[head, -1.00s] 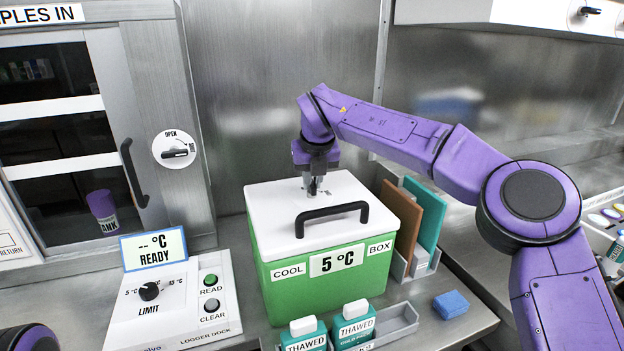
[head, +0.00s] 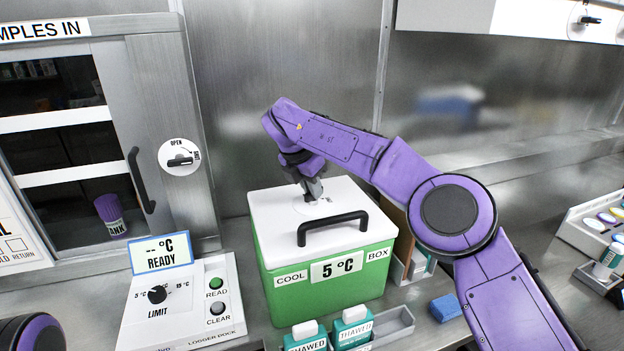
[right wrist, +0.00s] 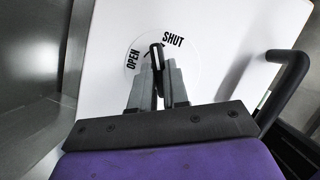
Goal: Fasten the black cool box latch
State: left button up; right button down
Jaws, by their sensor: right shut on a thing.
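The cool box (head: 330,293) is green with a white lid (head: 275,215), and the lid is down on it. The black latch (right wrist: 156,52) sits on a round white dial on the lid, with OPEN printed on the left and SHUT at the upper right. Its visible end lies between the two words. My right gripper (right wrist: 157,75) is shut on the latch; its fingers hide much of it. In the head view my right gripper (head: 314,192) reaches down to the lid behind the black handle (head: 333,223). My left gripper is not in view.
A logger dock (head: 180,305) stands left of the box, near a cabinet with a glass door. Thawed bottles (head: 352,328) stand in front of the box. A blue sponge (head: 449,306) lies at the right. A steel wall rises close behind.

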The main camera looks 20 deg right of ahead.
jog(key=m+p, duration=0.1)
jog(key=p, duration=0.1)
jog(key=m+g+p, duration=0.1)
jog(key=m+p, duration=0.2)
jog(key=p, duration=0.1)
jog(key=shift+w+r+m+g+h+p, duration=0.15)
jog(key=shift+r+m+g+h+p, duration=0.15)
jog(key=shift+r+g, duration=0.1)
pick_arm(q)
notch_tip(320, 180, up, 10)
jog(key=p, duration=0.2)
pick_arm(e)
jog(key=shift+f+m+g, duration=0.3)
jog(key=shift+f+m, duration=0.05)
jog(key=shift+m, duration=0.35)
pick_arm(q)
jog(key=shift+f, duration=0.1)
